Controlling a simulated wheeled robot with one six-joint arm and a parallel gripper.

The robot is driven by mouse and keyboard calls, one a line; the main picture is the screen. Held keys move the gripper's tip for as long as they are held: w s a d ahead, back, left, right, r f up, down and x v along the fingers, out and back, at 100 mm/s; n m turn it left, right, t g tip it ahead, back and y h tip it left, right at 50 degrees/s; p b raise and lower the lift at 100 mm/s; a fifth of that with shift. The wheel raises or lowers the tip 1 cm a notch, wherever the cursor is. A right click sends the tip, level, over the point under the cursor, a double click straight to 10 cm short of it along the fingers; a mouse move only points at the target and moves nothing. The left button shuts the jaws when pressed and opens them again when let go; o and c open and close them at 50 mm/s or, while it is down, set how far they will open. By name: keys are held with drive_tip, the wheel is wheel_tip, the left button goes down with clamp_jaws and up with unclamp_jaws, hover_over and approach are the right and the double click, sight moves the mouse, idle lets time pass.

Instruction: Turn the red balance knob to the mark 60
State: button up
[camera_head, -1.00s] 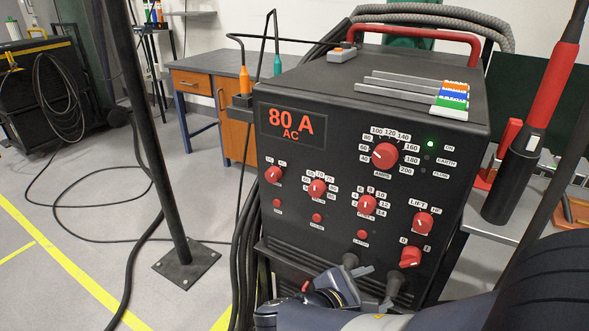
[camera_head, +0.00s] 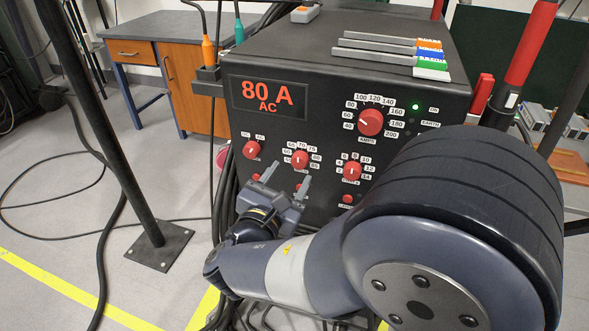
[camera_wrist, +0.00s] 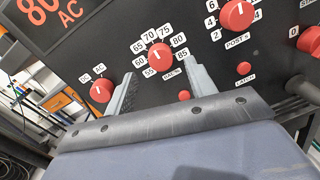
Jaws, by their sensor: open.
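The red balance knob (camera_head: 299,160) is on the front panel of the black machine (camera_head: 330,105). It is also in the wrist view (camera_wrist: 159,55), ringed by labels from 55 to 85. Its white line appears to point roughly up, near 70; the exact reading is hard to tell. My gripper (camera_head: 286,180) is open, its fingers pointing at the panel just below this knob. In the wrist view my gripper (camera_wrist: 163,75) has one finger on each side of the knob's lower area, apart from it and holding nothing.
A red knob (camera_head: 252,149) sits to the left and another red knob (camera_head: 352,171) to the right. The larger amps knob (camera_head: 370,122) is above right. The display (camera_head: 268,95) reads 80 A AC. A dark post (camera_head: 105,130) stands at left. Cables hang beside the machine.

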sight(298, 164)
drive_tip(key=shift+x, duration=1.9)
drive_tip(key=shift+s, duration=0.1)
drive_tip(key=c, duration=1)
